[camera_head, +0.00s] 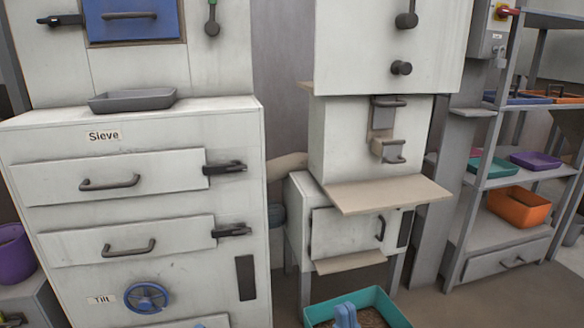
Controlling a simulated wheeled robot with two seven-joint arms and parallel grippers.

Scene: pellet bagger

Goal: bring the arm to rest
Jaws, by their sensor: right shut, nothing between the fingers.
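My right gripper (346,315) shows only at the bottom edge, right of the middle. Its two blue fingertips point up, close together, shut and empty. They appear in front of a teal bin (385,304) with brown contents; I cannot tell whether they touch it. The rest of my right arm is below the frame. My left gripper is not in view.
A pale cabinet labelled Sieve (150,146) stands at left, with handled drawers, a blue wheel (147,298) and a grey tray (133,100) on top. A pale machine (365,150) with a jutting shelf (388,194) stands centrally. A rack with an orange bin (519,207) is at right.

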